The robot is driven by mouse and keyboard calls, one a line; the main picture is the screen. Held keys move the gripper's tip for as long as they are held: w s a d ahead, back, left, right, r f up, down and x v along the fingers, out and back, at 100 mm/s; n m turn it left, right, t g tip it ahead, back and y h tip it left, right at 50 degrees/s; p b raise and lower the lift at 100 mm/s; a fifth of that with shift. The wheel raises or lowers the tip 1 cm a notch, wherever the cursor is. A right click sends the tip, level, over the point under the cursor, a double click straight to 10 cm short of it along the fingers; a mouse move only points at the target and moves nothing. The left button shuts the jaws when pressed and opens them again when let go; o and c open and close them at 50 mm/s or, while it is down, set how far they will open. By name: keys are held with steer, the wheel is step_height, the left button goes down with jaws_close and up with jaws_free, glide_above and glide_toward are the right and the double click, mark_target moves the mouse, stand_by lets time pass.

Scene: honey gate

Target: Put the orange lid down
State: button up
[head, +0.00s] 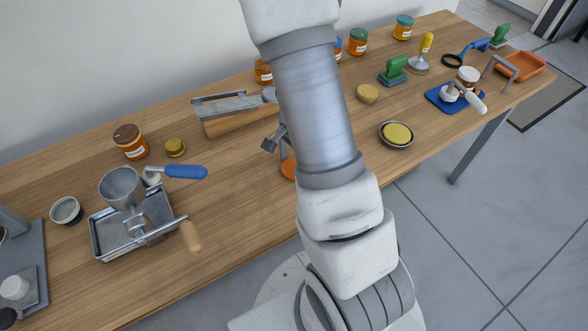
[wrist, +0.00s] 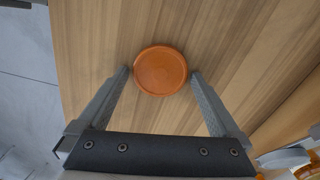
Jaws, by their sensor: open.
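The orange lid (wrist: 160,70) lies flat on the wooden table (wrist: 110,40) in the wrist view. My gripper (wrist: 160,76) is open, with one fingertip on each side of the lid and narrow gaps between them. In the head view the orange lid (head: 289,169) shows only partly at the left edge of my arm. The gripper there is mostly hidden behind my arm.
A metal tool on a wooden block (head: 240,122) lies behind the lid. A yellow-filled dish (head: 397,134) is to the right. Jars line the back.

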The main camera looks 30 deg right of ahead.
steer(key=c, duration=1.2)
steer(key=shift+c, duration=0.2)
steer(key=shift+r, duration=0.2)
